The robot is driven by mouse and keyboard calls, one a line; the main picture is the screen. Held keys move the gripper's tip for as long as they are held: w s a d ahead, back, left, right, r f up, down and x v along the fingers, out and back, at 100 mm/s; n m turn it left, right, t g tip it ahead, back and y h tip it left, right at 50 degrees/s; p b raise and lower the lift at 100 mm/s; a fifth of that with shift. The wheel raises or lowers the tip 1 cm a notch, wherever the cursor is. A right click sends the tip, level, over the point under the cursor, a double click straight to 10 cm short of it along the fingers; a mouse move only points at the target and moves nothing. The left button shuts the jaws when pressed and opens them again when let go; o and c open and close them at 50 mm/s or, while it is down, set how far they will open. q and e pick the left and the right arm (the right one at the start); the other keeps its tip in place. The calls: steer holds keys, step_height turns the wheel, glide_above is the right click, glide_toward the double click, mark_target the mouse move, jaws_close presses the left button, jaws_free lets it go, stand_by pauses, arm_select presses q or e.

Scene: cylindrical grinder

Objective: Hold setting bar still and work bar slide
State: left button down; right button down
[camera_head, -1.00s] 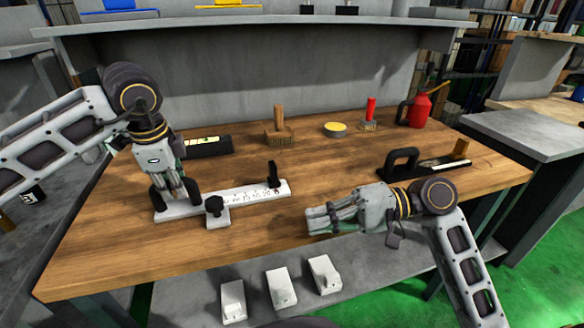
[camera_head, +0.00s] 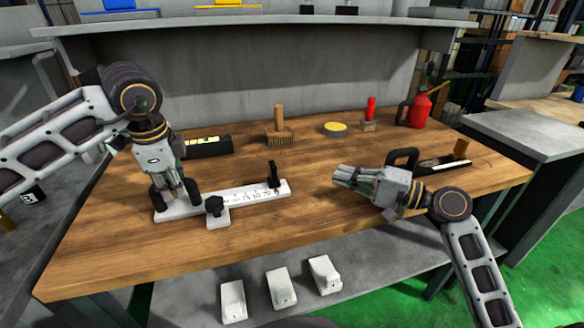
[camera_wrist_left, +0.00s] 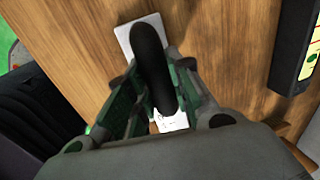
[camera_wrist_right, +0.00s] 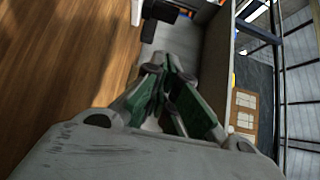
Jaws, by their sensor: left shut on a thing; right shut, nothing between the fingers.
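The white setting bar (camera_head: 256,194) lies on the wooden bench, with printed markings and a black upright stop (camera_head: 273,174) at its right end. A white slide with a black knob (camera_head: 214,204) sits across its middle. My left gripper (camera_head: 174,190) is shut on the black handle at the bar's left end; the handle also shows between the fingers in the left wrist view (camera_wrist_left: 152,65). My right gripper (camera_head: 338,176) is shut and empty, above the bench, right of the stop and apart from the bar. It also shows in the right wrist view (camera_wrist_right: 166,72).
A black-handled tool (camera_head: 404,158) lies right of my right gripper. A brush (camera_head: 279,136), a yellow-topped tin (camera_head: 335,129), a red-handled brush (camera_head: 369,122) and a red can (camera_head: 416,110) stand behind. A black level (camera_head: 207,147) lies at back left. The bench front is clear.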

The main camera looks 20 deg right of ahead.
mark_target(278, 181)
stand_by(0.3)
steer(key=shift+x, duration=4.85)
steer(key=shift+w+a, duration=0.1)
steer(key=shift+a, duration=2)
steer(key=shift+a, duration=0.1)
steer(key=shift+a, duration=1.85)
